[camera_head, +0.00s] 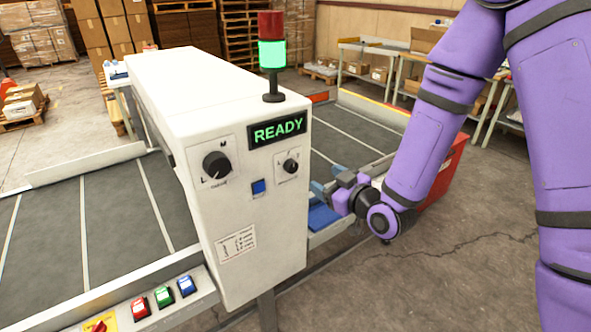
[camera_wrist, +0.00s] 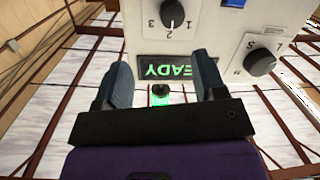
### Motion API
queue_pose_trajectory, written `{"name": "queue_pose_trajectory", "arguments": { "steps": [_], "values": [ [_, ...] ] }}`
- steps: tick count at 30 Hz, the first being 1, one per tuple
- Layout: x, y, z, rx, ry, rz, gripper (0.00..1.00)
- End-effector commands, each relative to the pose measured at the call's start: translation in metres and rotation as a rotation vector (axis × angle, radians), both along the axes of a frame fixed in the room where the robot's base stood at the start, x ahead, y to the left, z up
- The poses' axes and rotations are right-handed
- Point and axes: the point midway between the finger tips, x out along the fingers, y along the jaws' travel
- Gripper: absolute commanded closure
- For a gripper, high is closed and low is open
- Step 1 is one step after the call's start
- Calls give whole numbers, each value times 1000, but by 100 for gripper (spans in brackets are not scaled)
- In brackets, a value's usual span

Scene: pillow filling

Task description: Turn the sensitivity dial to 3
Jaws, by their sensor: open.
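The small black sensitivity dial (camera_head: 291,166) is on the right of the white machine's front panel. In the wrist view the dial (camera_wrist: 172,13) is at the top edge, upside down, with numbers 1, 2 and 3 around it. Its white mark seems to point near the 2, but I cannot tell exactly. My gripper (camera_head: 325,182) is to the right of the panel, apart from the dial. In the wrist view my gripper (camera_wrist: 163,68) is open and empty, its two blue-grey fingers spread below the dial.
A larger dial (camera_head: 216,164) marked with letters is at the panel's left, with a blue button (camera_head: 258,187) between. A green READY display (camera_head: 277,131) is above the sensitivity dial. A lit green signal tower (camera_head: 272,54) stands on top. Conveyor belts (camera_head: 105,215) extend on both sides.

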Motion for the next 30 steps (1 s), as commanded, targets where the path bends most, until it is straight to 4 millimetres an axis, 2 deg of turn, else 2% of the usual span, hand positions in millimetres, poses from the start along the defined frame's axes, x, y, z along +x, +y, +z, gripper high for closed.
{"name": "queue_pose_trajectory", "arguments": {
  "steps": [3, 11, 30],
  "values": [
    [-6, 7, -12, 54, -31, 11, 36],
    [-8, 14, -17, 100, -66, 16, 36],
    [66, 70, -17, 98, -65, 15, 36]
  ]
}}
